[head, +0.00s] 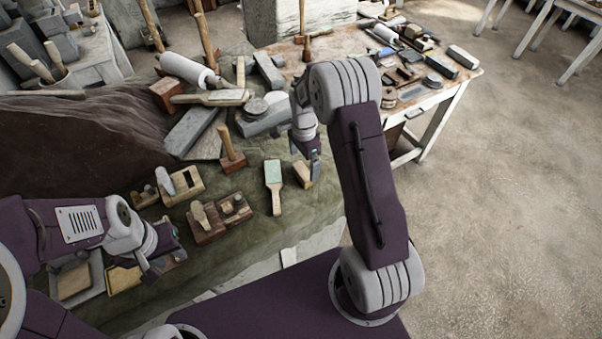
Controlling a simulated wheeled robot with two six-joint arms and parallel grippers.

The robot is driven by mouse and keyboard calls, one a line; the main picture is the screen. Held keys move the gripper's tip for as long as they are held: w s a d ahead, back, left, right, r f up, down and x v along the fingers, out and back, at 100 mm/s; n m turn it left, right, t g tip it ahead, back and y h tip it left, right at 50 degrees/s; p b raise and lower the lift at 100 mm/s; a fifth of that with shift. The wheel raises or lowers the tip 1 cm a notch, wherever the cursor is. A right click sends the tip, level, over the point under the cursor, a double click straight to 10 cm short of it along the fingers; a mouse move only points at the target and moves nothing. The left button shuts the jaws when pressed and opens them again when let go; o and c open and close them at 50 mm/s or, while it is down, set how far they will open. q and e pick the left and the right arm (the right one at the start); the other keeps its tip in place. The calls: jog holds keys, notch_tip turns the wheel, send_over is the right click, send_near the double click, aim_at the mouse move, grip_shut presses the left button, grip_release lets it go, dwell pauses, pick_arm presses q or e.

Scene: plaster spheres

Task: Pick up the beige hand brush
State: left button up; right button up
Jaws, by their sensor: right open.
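A small beige block-like thing (303,174), which may be the beige hand brush, lies on the green cloth-covered table. My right gripper (308,165) is open and right at it, with a finger in front of its right side. I cannot tell whether they touch. Part of the block is hidden by the finger. My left gripper (163,264) is open over the near left of the table, beside a yellowish wooden piece (124,279), and appears empty.
A green-faced paddle (274,173) lies just left of the block. Wooden planes (208,221) and a mallet (231,160) stand further left. A stone rises at the left. A second tool-covered table (465,76) stands behind right. Bare cloth lies in front of the block.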

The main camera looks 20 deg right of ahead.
aim_at(303, 170)
jog(key=shift+w+a+f, duration=0.15)
jog(key=shift+w+a, duration=0.05)
jog(key=shift+a, duration=0.05)
jog(key=shift+f, duration=0.25)
jog(key=f, duration=0.1)
jog(key=f+p, duration=0.1)
jog(key=f, duration=0.2)
jog(key=shift+s+d+p, duration=0.3)
jog(key=shift+s+p, duration=0.05)
jog(key=shift+s, duration=0.05)
jog(key=shift+w+f, duration=0.1)
jog(key=shift+f, duration=0.2)
jog(key=shift+w+a, duration=0.15)
jog(key=shift+a, duration=0.05)
jog(key=shift+d, duration=0.1)
jog(key=c, duration=1.3)
jog(key=shift+c, duration=0.2)
